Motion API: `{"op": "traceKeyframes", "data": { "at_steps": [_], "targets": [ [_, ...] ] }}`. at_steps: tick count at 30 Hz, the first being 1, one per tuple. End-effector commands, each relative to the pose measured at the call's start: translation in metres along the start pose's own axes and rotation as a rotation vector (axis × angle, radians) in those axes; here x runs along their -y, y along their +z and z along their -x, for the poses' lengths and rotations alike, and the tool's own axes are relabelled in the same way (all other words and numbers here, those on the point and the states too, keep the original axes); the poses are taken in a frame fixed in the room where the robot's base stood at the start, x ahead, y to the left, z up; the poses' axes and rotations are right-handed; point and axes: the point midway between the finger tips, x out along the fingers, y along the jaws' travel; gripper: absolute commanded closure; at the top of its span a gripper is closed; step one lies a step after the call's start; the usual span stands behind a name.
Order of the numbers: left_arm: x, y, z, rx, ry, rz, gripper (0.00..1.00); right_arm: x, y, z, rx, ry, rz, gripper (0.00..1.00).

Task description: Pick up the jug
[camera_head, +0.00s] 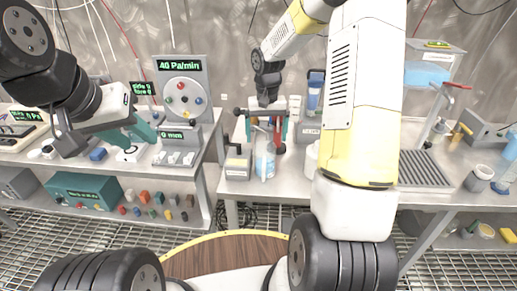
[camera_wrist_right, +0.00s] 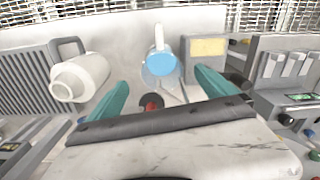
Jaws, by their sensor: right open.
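A clear jug with blue contents (camera_head: 265,165) stands on the steel bench in the head view. In the right wrist view the jug (camera_wrist_right: 159,66) shows as a round blue shape with a pale handle pointing away, between the lines of the two fingers and beyond their tips. My right gripper (camera_head: 266,138) is open and points down over the jug, with no visible hold on it. Its teal fingers stand apart in the wrist view (camera_wrist_right: 160,92). My left gripper (camera_head: 142,138) hangs over the left bench, away from the jug. Its finger gap is unclear.
A grey box with a yellow label (camera_head: 238,162) stands close left of the jug. A white cylindrical vessel (camera_head: 312,160) stands to its right, partly behind my arm. A grooved drain tray (camera_head: 422,170) lies further right. A gauge panel (camera_head: 183,88) stands on the left bench.

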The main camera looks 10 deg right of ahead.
Motion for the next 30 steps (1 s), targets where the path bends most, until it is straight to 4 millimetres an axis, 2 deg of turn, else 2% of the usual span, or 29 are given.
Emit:
{"op": "traceKeyframes", "data": {
  "at_steps": [12, 16, 22, 23, 30],
  "targets": [
    [0.0, 0.0, 0.0, 0.0, 0.0, 0.0, 0.6, 0.003, 0.002, -0.057, 0.003, -0.001, 0.001, 0.05],
    [0.0, 0.0, 0.0, 0.0, 0.0, 0.0, 0.6, 0.002, 0.002, -0.064, 0.001, 0.0, 0.001, 0.05],
    [0.0, 0.0, 0.0, 0.0, 0.0, 0.0, 0.6, 0.002, 0.001, -0.065, 0.0, 0.0, 0.0, 0.05],
    [0.0, 0.0, 0.0, 0.0, 0.0, 0.0, 0.6, 0.002, 0.001, -0.065, 0.0, 0.0, 0.0, 0.08],
    [0.0, 0.0, 0.0, 0.0, 0.0, 0.0, 0.6, 0.002, 0.001, -0.064, 0.0, 0.0, 0.001, 0.56]
  ]
}}
